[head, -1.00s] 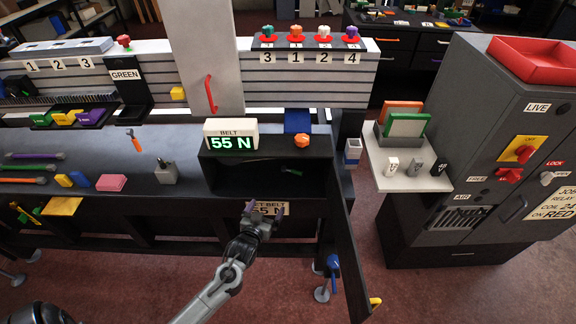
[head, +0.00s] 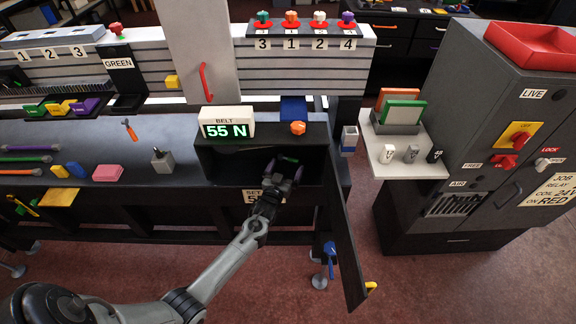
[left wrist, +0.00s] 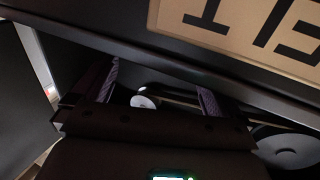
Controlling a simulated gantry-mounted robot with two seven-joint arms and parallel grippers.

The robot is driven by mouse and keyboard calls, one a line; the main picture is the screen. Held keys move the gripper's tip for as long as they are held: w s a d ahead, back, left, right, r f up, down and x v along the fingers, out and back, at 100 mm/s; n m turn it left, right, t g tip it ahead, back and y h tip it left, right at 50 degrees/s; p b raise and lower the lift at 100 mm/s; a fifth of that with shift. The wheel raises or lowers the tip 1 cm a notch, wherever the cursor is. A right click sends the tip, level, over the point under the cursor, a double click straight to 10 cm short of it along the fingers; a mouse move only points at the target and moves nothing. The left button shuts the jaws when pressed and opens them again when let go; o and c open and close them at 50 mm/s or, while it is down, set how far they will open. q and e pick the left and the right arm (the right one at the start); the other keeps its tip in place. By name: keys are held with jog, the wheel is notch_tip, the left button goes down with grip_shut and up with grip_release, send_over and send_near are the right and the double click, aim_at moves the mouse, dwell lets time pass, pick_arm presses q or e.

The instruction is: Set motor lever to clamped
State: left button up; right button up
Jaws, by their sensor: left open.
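My left gripper (head: 284,170) reaches into the open dark compartment (head: 222,166) under the belt display (head: 227,123), which reads 55 N. In the left wrist view its two purple-grey fingers (left wrist: 160,92) stand apart with nothing clasped. A rod with a pale round end (left wrist: 143,101) shows between them, beyond the fingertips, and a grey disc (left wrist: 285,147) lies at the right. A small dark green part (head: 288,159) shows at the gripper in the head view. I cannot tell which part is the motor lever, nor its setting. My right gripper is not in view.
The compartment's door (head: 345,245) hangs open to the right of my arm. A set-belt label (head: 252,196) sits on the front edge below the opening, partly covered by my gripper. An orange knob (head: 298,128) stands on the compartment's top. A grey cabinet (head: 455,120) stands right.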

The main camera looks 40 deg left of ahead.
aim_at(290, 159)
pick_arm(q)
jog(key=shift+x, duration=1.3)
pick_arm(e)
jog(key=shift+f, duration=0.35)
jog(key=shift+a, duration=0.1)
